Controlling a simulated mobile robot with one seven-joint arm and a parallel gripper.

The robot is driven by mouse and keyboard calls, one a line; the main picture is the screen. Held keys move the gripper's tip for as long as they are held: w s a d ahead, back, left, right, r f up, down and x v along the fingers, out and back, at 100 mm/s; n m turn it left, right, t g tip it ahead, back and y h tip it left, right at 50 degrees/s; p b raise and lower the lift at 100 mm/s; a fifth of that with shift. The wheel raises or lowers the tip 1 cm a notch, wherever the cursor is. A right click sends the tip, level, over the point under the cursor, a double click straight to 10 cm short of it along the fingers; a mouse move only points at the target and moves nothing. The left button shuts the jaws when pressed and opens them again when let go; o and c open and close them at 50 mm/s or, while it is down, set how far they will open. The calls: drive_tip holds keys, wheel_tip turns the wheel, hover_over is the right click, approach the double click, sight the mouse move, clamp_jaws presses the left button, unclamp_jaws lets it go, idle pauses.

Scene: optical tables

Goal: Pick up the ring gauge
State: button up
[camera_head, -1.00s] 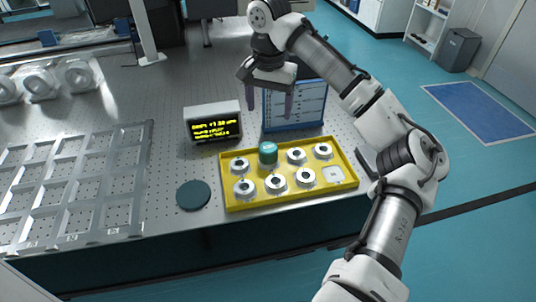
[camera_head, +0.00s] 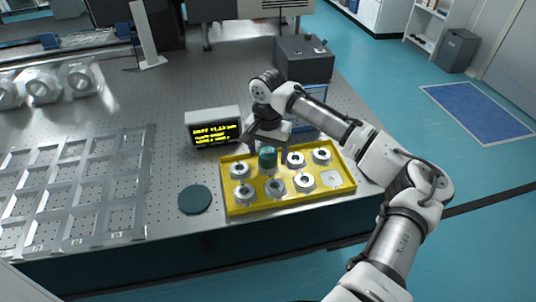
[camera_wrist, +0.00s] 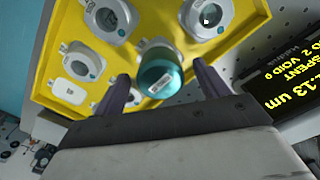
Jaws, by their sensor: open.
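A teal cylinder (camera_head: 268,156) with a pale label on its top stands at the back row of the yellow tray (camera_head: 291,203). In the wrist view the teal cylinder (camera_wrist: 160,76) sits between the fingers. My gripper (camera_head: 267,148) is open, pointing down, with one finger on each side of the cylinder. The wrist view shows my gripper (camera_wrist: 161,73) with a gap on both sides and no clear contact. The cylinder's lower part is partly hidden.
Several white ring-shaped pieces (camera_head: 275,186) surround the cylinder in the tray. A display box (camera_head: 213,127) stands close behind left. A dark round pad (camera_head: 194,199) lies left of the tray. A grey box (camera_head: 303,60) and a blue-framed panel (camera_head: 312,94) stand behind my arm.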

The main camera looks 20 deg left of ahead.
drive_tip(key=shift+f, duration=0.15)
drive_tip(key=shift+c, duration=0.3)
drive_tip(key=c, duration=1.2)
drive_tip(key=shift+c, duration=0.2)
